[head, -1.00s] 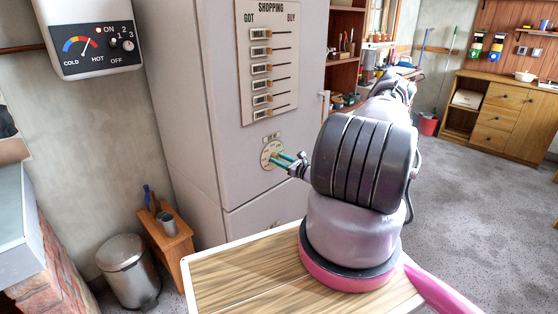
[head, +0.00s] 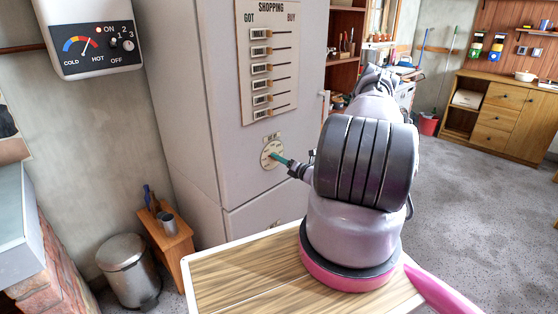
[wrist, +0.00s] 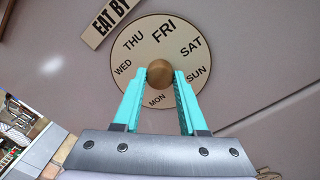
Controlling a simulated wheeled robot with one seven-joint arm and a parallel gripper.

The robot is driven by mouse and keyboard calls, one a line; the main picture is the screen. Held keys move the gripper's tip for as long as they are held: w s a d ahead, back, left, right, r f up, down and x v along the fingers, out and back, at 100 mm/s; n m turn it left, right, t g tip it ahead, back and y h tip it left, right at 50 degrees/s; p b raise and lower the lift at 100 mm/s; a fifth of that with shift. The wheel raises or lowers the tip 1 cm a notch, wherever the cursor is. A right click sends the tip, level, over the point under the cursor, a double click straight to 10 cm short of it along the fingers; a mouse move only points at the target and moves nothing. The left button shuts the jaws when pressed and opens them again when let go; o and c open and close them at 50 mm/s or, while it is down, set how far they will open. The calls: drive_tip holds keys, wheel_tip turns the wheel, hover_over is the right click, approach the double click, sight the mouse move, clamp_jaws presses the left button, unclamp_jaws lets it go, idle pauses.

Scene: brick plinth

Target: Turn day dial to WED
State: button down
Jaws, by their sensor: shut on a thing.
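The day dial (head: 266,164) is a round cream disc on the front of the tall pale cabinet. In the wrist view the dial (wrist: 140,57) shows THU, FRI, SAT, SUN, MON and WED around a brass-coloured knob (wrist: 160,67). TUE is hidden behind the left finger. The EAT BY label (wrist: 112,20) is tilted at the upper left, and THU is the word nearest it; WED lies just beside THU. My gripper (wrist: 160,79) has its two teal fingers closed on the knob's sides. In the head view my gripper (head: 277,158) meets the dial's centre.
A shopping board (head: 268,60) with several sliders is above the dial. A wooden-topped surface (head: 235,272) lies below my arm. Open floor is at the right.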

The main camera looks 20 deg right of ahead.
drive_tip(key=m, duration=0.5)
drive_tip(key=shift+m, duration=0.3)
idle(0.4)
drive_tip(key=shift+c, duration=2.3)
unclamp_jaws()
drive_tip(key=v, duration=1.1)
drive_tip(key=shift+a+f, duration=0.1)
